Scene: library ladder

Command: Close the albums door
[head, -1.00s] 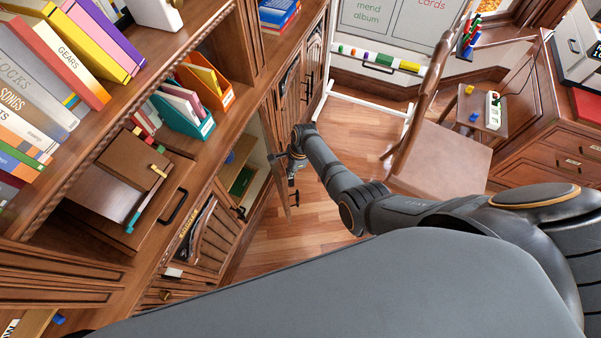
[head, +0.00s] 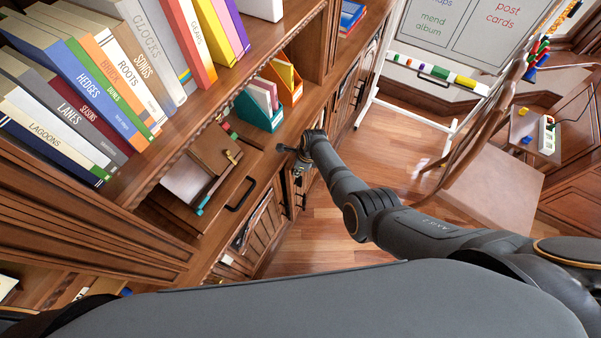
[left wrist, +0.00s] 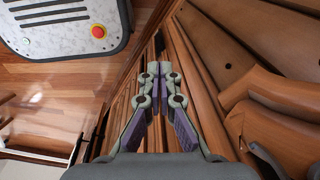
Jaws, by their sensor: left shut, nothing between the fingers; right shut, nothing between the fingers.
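My right gripper (head: 292,160) is shut and empty at the front of the low wooden cabinet, in the middle of the head view. My left gripper (left wrist: 158,72) is shut and empty in the left wrist view, close to slatted, carved woodwork (left wrist: 205,80). It is not visible in the head view.
An open drawer (head: 222,190) with a dark handle juts out left of my right gripper. Shelves of books (head: 95,80) fill the left. A wooden chair (head: 487,185) and a white board stand (head: 405,118) are to the right. Bare floor (head: 335,240) lies between.

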